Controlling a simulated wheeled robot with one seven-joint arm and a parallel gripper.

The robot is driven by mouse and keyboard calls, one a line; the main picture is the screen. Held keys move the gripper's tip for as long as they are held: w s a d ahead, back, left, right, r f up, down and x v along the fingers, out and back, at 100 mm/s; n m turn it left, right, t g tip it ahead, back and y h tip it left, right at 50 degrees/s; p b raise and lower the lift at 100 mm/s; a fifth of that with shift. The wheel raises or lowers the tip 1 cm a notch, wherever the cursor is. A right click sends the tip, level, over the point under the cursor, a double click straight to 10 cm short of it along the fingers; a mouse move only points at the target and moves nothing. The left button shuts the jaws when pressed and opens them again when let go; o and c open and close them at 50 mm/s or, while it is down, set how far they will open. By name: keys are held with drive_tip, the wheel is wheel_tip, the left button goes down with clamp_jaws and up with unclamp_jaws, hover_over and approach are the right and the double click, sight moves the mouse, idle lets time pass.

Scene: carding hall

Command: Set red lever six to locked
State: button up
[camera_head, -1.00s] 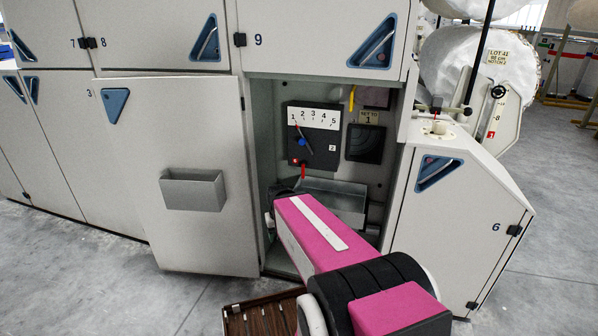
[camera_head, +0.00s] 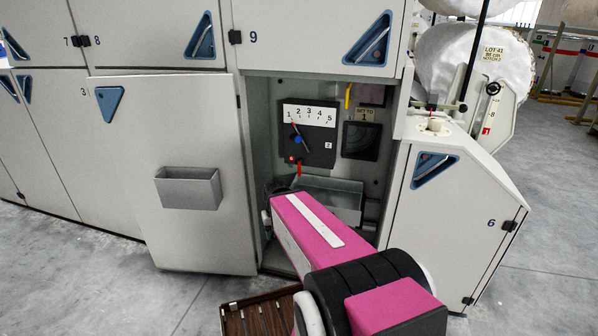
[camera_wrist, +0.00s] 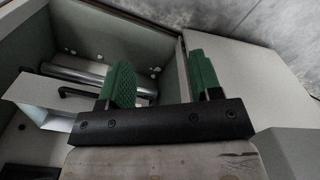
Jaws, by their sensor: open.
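A small red lever (camera_head: 299,168) hangs down below a dark dial box (camera_head: 307,133) inside the open cabinet. A small red tag (camera_head: 291,158) sits at the box's lower left; its mark is too small to read. No "locked" mark is legible. My arm reaches into the cabinet low down and hides my gripper in the head view. In the wrist view my gripper (camera_wrist: 162,78) is open, its two green pads apart with nothing between them. The red lever is not in the wrist view.
The cabinet door (camera_head: 170,130) stands open at left with a grey bin (camera_head: 188,188) on it. A grey trough (camera_head: 335,187) lies below the dial box. Door 6 (camera_head: 452,225) is shut at right. A slatted brown crate (camera_head: 262,314) stands on the floor. The wrist view shows a metal roller (camera_wrist: 75,75).

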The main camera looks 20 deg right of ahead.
drive_tip(key=shift+w+d, duration=0.1)
drive_tip(key=shift+c, duration=0.8)
drive_tip(key=w+d+f+n+t+h, duration=0.1)
drive_tip(key=w+d+n+t+h, duration=0.1)
drive_tip(key=w+d+n+h, duration=0.5)
drive_tip(key=n+t+h, duration=0.3)
drive_tip(key=n+t, duration=1)
drive_tip(key=n, duration=0.9)
approach(299, 168)
drive_tip(key=x, duration=1)
drive_tip(key=shift+w+d+f, duration=0.1)
drive_tip(key=shift+w+d, duration=0.1)
drive_tip(key=shift+w, duration=0.05)
clamp_jaws()
